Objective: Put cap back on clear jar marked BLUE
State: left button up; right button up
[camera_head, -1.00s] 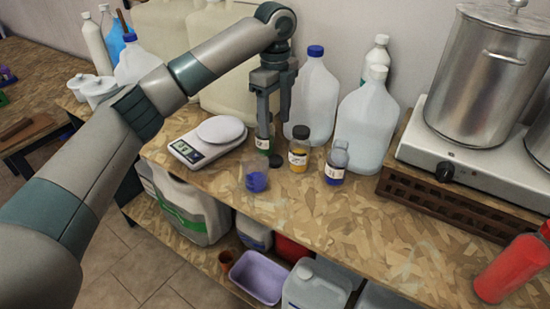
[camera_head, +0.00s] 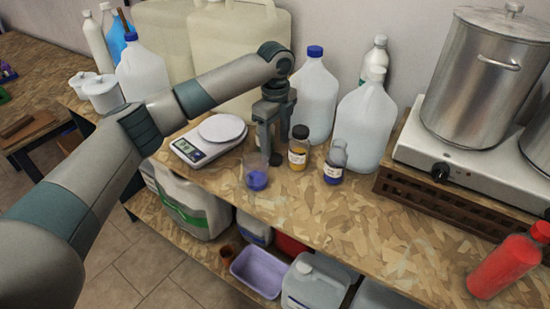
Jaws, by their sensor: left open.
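The clear jar with blue contents and a white label (camera_head: 334,168) stands upright at the right of the small jars. Its top looks clear and uncapped; the label is too small to read. A dark cap (camera_head: 276,160) lies on the table left of the yellow jar. My left gripper (camera_head: 274,147) is open and points down just above the cap, its fingers apart on either side in the picture. I cannot tell if it touches the cap. My right gripper is not in view.
A black-capped yellow jar (camera_head: 298,150) stands close right of the gripper. A beaker with blue contents (camera_head: 256,176) is in front, a scale (camera_head: 208,138) to the left. Large jugs (camera_head: 315,95) stand behind. The table (camera_head: 350,220) is clear at the front.

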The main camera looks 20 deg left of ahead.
aim_at(276, 158)
pick_arm(q)
jog(key=shift+f+p, duration=0.3)
jog(key=shift+f, duration=0.05)
notch_tip(276, 158, down, 3)
jog(key=shift+w+f+p, duration=0.1)
jog(key=shift+w+p, duration=0.05)
jog(key=shift+p, duration=0.55)
jog(key=shift+f, duration=0.35)
jog(key=c, duration=1.1)
